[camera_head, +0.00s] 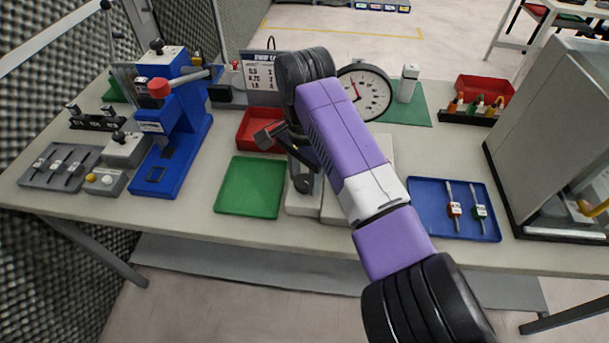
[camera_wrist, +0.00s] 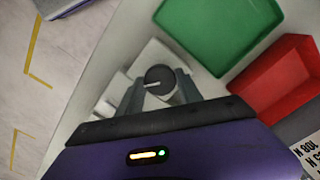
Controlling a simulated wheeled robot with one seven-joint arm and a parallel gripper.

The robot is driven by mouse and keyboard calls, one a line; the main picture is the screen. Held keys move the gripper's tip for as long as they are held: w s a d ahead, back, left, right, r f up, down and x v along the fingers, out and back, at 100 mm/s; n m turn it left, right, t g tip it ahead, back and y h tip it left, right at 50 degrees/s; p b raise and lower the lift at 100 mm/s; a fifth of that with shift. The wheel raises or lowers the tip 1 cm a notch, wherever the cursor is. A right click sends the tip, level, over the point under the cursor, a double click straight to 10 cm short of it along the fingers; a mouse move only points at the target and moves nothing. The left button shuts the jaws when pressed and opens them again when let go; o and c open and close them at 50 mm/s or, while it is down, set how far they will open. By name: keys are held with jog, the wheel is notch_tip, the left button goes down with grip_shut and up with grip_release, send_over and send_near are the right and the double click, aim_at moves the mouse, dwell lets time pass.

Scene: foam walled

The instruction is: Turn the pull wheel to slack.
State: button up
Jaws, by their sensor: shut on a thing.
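The pull wheel is a dark round knob (camera_wrist: 160,74) with a white pointer line, seen in the wrist view on top of a pale fixture (camera_wrist: 158,54). My gripper (camera_wrist: 160,88) has one finger on each side of the knob and is shut on it. The pointer line lies nearly level in that view. In the head view my arm hides much of the fixture. A round white dial gauge (camera_head: 371,95) with a red needle stands behind my arm; part of its left side is hidden.
A green tray (camera_head: 250,186) lies left of the fixture, with a red bin (camera_head: 256,130) behind it. A blue press (camera_head: 172,140) stands farther left. A blue tray (camera_head: 428,212) with two small tools lies right. A grey cabinet (camera_head: 545,130) bounds the right side.

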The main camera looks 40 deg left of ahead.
jog(key=shift+r, duration=0.1)
jog(key=n+p, duration=0.2)
jog(key=n, duration=0.1)
jog(key=shift+r+p, duration=0.1)
jog(key=shift+p, duration=0.25)
jog(key=n+p, duration=0.2)
jog(key=n, duration=0.2)
jog(key=shift+n, duration=0.3)
jog(key=n+p, duration=0.1)
jog(key=n, duration=0.2)
jog(key=shift+n, duration=0.3)
jog(key=n, duration=0.4)
jog(key=shift+n, duration=0.3)
jog(key=n, duration=0.9)
jog(key=shift+n, duration=0.4)
jog(key=o, duration=1.4)
jog(key=shift+c, duration=0.2)
